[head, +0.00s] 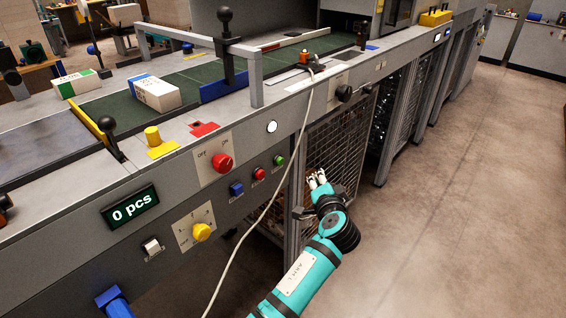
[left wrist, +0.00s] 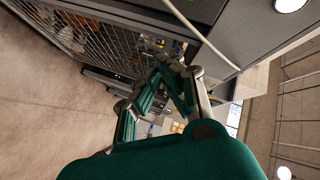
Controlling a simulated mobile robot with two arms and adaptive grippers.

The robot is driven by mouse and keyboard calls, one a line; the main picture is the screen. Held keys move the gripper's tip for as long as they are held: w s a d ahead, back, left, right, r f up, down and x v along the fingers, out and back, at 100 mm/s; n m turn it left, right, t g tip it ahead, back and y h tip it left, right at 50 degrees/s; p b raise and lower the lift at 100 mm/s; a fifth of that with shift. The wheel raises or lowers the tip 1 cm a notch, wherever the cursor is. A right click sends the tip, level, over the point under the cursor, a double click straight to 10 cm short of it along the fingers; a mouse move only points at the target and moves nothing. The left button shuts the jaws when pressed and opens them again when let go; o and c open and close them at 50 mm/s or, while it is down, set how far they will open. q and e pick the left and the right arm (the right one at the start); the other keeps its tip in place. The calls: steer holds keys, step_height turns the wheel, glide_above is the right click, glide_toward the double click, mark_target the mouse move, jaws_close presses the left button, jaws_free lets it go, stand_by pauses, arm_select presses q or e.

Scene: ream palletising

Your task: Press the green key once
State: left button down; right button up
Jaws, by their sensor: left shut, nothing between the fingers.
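The green key (head: 279,160) is a small round button on the machine's grey front panel in the head view, right of a red key (head: 259,173) and a blue key (head: 237,188). My left gripper (head: 318,178) is to the right of the green key and apart from it, in front of the mesh door. Its fingers are shut and empty. The left wrist view also shows the closed fingers (left wrist: 166,68), with the mesh beyond them. The green key cannot be made out in the left wrist view. My right gripper is not in view.
A red rotary switch (head: 222,162) and a yellow knob (head: 202,232) sit on the same panel. A display (head: 131,206) reads "0 pcs". A pale cable (head: 268,207) hangs down past the keys. The floor (head: 450,200) at right is clear.

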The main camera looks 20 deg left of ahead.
mark_target(280, 161)
arm_select(q)
steer(key=w+a+p, duration=0.1)
steer(key=w+a, duration=0.2)
steer(key=a, duration=0.4)
steer(key=shift+a, duration=0.4)
steer(key=shift+a, duration=0.15)
stand_by(1.2)
steer(key=shift+w+a+p, duration=0.15)
steer(key=shift+a+p, duration=0.1)
steer(key=shift+p, duration=0.05)
